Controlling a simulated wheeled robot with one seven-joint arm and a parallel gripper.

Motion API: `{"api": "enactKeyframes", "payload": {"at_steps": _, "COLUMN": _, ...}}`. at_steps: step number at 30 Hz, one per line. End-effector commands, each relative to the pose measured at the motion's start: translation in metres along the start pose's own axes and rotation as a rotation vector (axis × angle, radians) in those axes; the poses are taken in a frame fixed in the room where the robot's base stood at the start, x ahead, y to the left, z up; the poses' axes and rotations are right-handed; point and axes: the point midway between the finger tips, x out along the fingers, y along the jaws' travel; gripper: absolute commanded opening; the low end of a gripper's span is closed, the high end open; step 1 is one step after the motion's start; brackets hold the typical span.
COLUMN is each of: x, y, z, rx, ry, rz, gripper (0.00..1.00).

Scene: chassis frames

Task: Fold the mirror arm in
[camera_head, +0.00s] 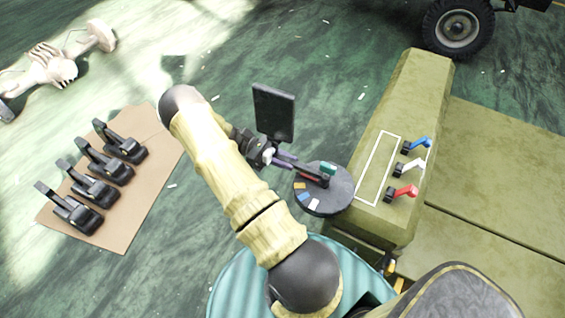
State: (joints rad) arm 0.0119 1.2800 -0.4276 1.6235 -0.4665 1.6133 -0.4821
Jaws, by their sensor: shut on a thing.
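A round dark disc (323,204) with coloured marks stands by the end of the olive box. A short dark-and-red bar (313,176), which looks like the mirror arm, lies over the disc. A black rectangular panel (273,112) stands upright up-left of the disc; it looks like the mirror, but its join to the bar is hidden behind my wrist. My gripper (298,166), with purplish fingers, reaches in from the left and is shut on the bar near the disc. The exact contact is too small to make out.
The olive box (405,110) carries blue (421,143), white (414,166) and red (405,192) levers and a white outline. Several black clamp-like parts lie on a brown board (125,206) at left. A vehicle wheel (458,28) shows at top right. Green floor is open behind.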

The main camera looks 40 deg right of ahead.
Motion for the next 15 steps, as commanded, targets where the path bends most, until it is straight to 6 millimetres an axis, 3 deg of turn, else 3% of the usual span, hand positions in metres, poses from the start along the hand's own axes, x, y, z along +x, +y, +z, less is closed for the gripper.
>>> {"api": "enactKeyframes", "payload": {"at_steps": 15, "x": 0.0014, "y": 0.0067, "z": 0.0025, "rx": 0.005, "ry": 0.004, "rz": -0.043, "gripper": 0.0}}
